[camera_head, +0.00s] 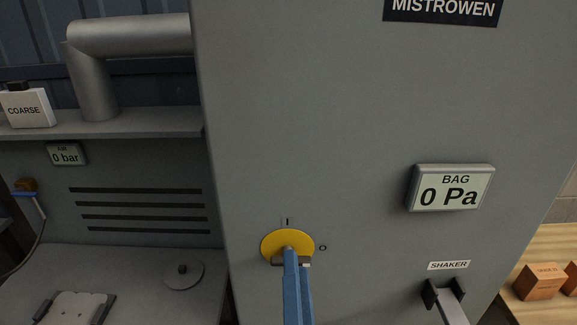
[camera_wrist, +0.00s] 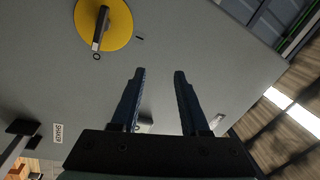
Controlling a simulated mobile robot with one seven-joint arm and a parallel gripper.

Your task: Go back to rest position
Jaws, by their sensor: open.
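My gripper (camera_head: 290,252) shows in the head view as blue fingers rising from the bottom edge, overlapping the yellow rotary switch (camera_head: 270,241) on the grey cabinet (camera_head: 340,130). In the wrist view the two fingers of my gripper (camera_wrist: 159,74) stand apart with nothing between them. The yellow switch (camera_wrist: 119,22) lies at the upper left there, outside the fingers and apart from them. Its dark handle (camera_wrist: 100,30) points to the O mark. In the head view the fingers hide part of the handle.
A BAG display (camera_head: 451,188) reads 0 Pa. The SHAKER lever (camera_head: 450,303) sticks out at lower right. A bench with a round lid (camera_head: 190,274), a shelf with a COARSE container (camera_head: 27,108) and a pipe (camera_head: 130,36) stand left.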

